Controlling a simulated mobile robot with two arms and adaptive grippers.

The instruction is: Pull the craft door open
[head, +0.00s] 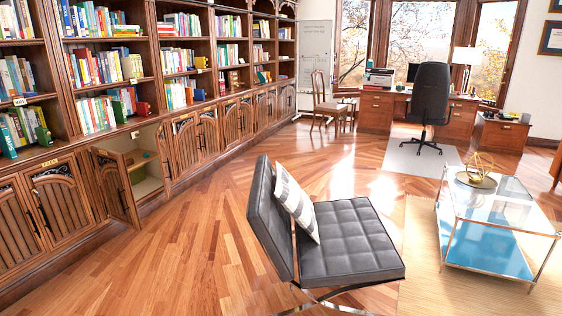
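A wooden cabinet door (113,186) in the lower row of the bookcase stands swung open into the room. It has a dark vertical handle and carved slats. Beside it, the open compartment (148,178) shows a pale interior with a shelf and a small green item on it. The neighbouring lower doors (62,200) to the left look shut. Neither of my grippers is in view.
A black leather chair (350,240) with a striped cushion stands in the middle foreground. A glass coffee table (490,225) is at the right on a beige rug. Wooden floor (200,240) lies clear between the bookcase and the chair. A desk (376,112) stands at the back.

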